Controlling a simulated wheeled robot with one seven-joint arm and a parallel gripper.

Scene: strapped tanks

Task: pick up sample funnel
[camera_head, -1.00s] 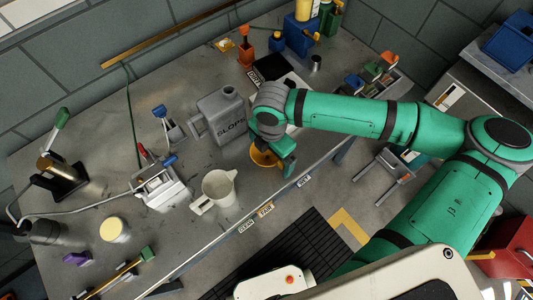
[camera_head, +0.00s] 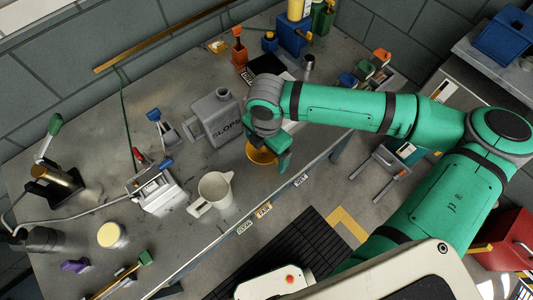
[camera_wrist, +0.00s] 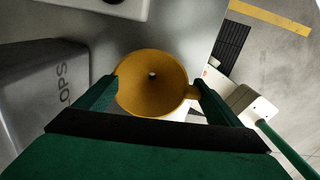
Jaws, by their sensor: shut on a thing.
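The sample funnel (camera_head: 260,154) is an orange-yellow cone with a wide round mouth. In the head view my gripper (camera_head: 273,152) holds the funnel near the bench's front edge, right of the grey can. The gripper's body partly covers the funnel there. The funnel's spout is hidden in both views.
The grey "SLOPS" can (camera_head: 215,118) stands close left of the funnel; it also shows in the wrist view (camera_wrist: 45,95). A pale jug (camera_head: 216,190) stands to the lower left on the bench (camera_head: 95,150). Label tags (camera_head: 264,210) line the front edge. Small bottles stand behind.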

